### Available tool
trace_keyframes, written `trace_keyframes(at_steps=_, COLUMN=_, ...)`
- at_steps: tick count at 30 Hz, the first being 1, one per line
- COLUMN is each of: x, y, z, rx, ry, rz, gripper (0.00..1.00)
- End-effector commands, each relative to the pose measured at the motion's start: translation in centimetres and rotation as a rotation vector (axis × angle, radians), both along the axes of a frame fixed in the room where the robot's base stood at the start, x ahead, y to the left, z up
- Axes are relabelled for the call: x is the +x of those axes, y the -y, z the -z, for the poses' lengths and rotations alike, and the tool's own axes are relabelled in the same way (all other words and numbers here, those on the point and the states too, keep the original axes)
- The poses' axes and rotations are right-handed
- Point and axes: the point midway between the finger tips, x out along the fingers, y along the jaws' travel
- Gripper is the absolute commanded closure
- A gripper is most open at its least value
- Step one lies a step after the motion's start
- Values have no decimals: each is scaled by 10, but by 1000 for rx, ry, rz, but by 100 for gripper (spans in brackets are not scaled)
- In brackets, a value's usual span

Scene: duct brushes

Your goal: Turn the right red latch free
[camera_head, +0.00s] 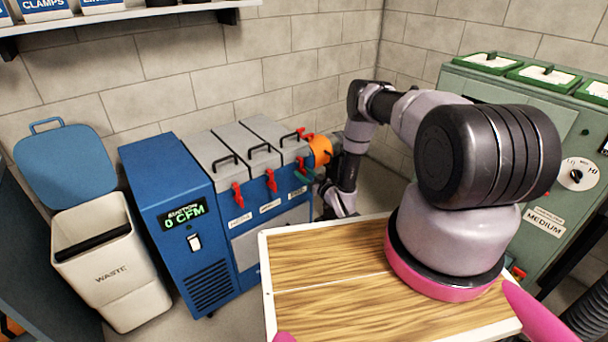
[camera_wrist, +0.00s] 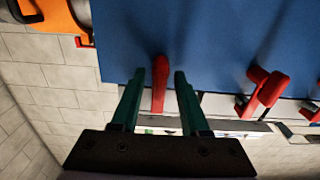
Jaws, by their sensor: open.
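The right red latch (camera_head: 300,162) hangs on the front of the blue and grey machine, at the seam under the rightmost grey lid. In the wrist view the right red latch (camera_wrist: 159,85) stands between my two green fingers, with a gap visible on each side. My gripper (camera_wrist: 157,80) is open around it and holds nothing. In the head view my gripper (camera_head: 308,175) is a small green shape just below that latch, partly hidden by my wrist.
The middle latch (camera_head: 271,181) and left latch (camera_head: 238,195) hang along the same front. An orange duct fitting (camera_head: 320,150) sticks out at the machine's right end, close to my wrist. A wooden-topped table (camera_head: 340,308) lies in front, below my arm.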

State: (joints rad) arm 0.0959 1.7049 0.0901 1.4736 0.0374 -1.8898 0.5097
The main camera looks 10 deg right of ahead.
Motion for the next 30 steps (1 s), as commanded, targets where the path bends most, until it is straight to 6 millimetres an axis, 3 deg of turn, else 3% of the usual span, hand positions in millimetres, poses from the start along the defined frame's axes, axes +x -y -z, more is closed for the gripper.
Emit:
trace_keyframes(at_steps=8, x=1, y=-1, z=0, rx=0, ry=-1, rz=0, gripper=55)
trace_keyframes(at_steps=11, x=1, y=-1, z=0, rx=0, ry=-1, rz=0, gripper=93)
trace_keyframes(at_steps=12, x=1, y=-1, z=0, rx=0, ry=-1, rz=0, gripper=100)
trace_keyframes(at_steps=23, x=1, y=-1, z=0, rx=-29, ry=13, rz=0, gripper=100)
trace_keyframes(at_steps=30, x=0, y=-1, z=1, rx=-144, ry=70, rz=2, gripper=100)
